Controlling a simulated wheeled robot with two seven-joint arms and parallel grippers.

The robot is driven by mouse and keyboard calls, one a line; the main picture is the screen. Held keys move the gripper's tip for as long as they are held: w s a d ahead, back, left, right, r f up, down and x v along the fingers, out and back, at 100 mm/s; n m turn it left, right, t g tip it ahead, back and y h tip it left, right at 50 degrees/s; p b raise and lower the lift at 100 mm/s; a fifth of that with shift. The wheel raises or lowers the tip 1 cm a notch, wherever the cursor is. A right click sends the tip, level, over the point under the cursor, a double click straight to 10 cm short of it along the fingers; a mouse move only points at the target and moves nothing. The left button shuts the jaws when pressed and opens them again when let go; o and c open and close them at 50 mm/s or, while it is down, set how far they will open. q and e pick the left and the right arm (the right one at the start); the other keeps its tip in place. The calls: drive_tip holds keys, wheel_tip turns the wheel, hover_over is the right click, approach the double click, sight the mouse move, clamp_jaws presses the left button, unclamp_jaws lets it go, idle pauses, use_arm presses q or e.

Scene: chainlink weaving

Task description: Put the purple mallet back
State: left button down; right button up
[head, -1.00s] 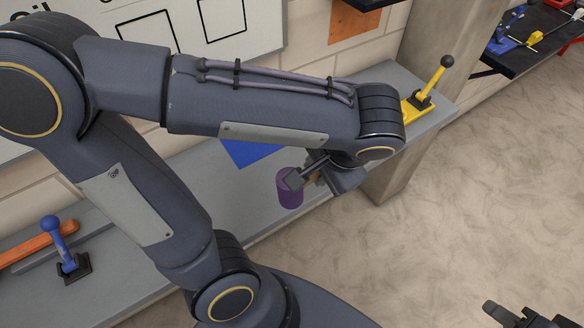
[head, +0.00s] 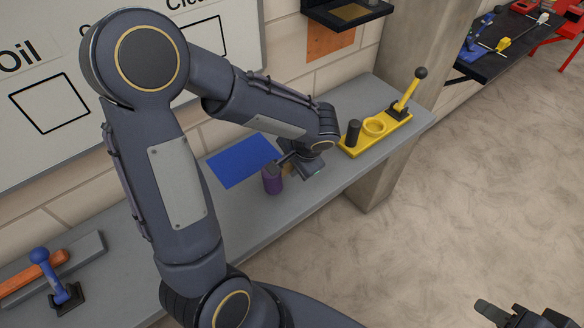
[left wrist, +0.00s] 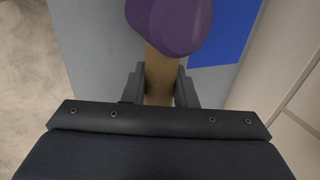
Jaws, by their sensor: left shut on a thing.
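The mallet has a purple cylindrical head (head: 272,181) and a light wooden handle (left wrist: 160,74). In the head view its head shows at the front right of a blue mat (head: 236,164) on the grey bench; I cannot tell whether it touches the bench. My left gripper (head: 284,165) is shut on the handle, just behind the head. In the left wrist view the gripper fingers (left wrist: 160,88) flank the handle, and the purple head (left wrist: 172,22) is beyond them. My right gripper (head: 497,313) is cut off at the lower right, far from the mallet.
A yellow fixture (head: 375,127) with a ring, black peg and lever stands right of the mallet on the grey bench (head: 225,222). A blue-knobbed lever (head: 54,278) and an orange bar (head: 30,273) are at the left. A dark shelf (head: 350,12) hangs above.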

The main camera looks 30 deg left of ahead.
use_arm(q)
wheel_tip(320, 180, down, 2)
drive_tip(key=shift+f, duration=0.1)
drive_tip(key=c, duration=1.2)
unclamp_jaws()
drive_tip(key=shift+o, duration=0.2)
drive_tip(key=d+r+b, duration=0.1)
drive_tip(key=d+r, duration=0.3)
drive_tip(key=r, duration=0.2)
drive_tip(key=s+r+n+t+h, duration=0.2)
drive_tip(key=s+n+h, duration=0.1)
drive_tip(key=s, duration=0.5)
drive_tip(key=s+r+n+t+h, duration=0.1)
drive_tip(key=s+r+n+h, duration=0.2)
drive_tip(key=s, duration=0.6)
drive_tip(key=shift+d+r+t+h, duration=0.2)
drive_tip(key=shift+t+h, duration=0.2)
drive_tip(key=shift+h, duration=0.6)
